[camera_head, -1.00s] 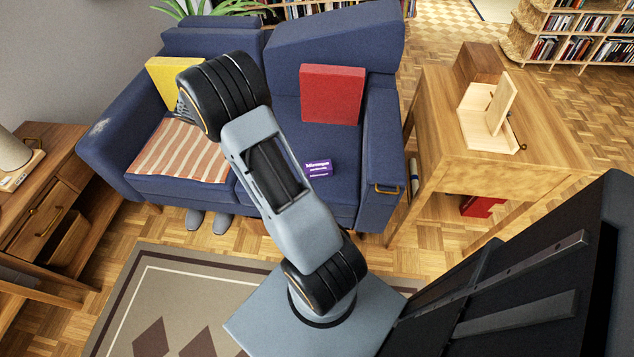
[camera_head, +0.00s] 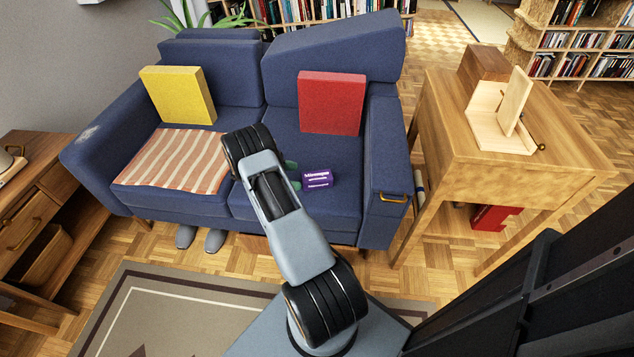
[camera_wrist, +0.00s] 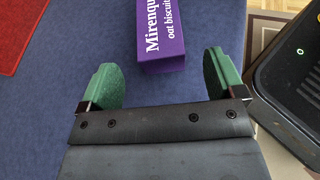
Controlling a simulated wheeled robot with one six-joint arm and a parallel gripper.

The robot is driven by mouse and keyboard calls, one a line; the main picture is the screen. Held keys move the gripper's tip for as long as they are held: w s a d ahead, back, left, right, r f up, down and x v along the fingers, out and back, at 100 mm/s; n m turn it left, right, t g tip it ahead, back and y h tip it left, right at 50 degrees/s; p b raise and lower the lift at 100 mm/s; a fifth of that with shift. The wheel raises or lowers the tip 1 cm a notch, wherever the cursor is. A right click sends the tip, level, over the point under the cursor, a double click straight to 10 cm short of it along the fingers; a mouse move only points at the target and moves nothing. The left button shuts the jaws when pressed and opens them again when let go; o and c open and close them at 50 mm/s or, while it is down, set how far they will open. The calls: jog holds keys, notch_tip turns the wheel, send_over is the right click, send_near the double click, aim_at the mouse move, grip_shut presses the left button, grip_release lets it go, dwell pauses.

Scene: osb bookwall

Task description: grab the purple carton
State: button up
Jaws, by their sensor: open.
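The purple carton (camera_head: 317,178) lies on the right seat of the blue sofa (camera_head: 345,205), in front of the red cushion. In the wrist view the carton (camera_wrist: 150,35) shows white lettering and lies ahead of my gripper, its near end close to the gap between the fingertips. My gripper (camera_wrist: 160,80) is open and empty, with two green pads spread wider than the carton. In the head view my arm hides most of the gripper (camera_head: 293,175); a bit of green shows just left of the carton.
A red cushion (camera_head: 331,102) and a yellow cushion (camera_head: 178,95) lean on the sofa back. A striped cloth (camera_head: 176,160) covers the left seat. A wooden side table (camera_head: 560,160) stands right of the sofa's armrest. The seat around the carton is clear.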

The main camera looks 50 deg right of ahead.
aim_at(306, 177)
jog(key=shift+b+x, duration=0.75)
jog(key=shift+x, duration=2.6)
jog(key=shift+c, duration=0.4)
jog(key=c, duration=0.9)
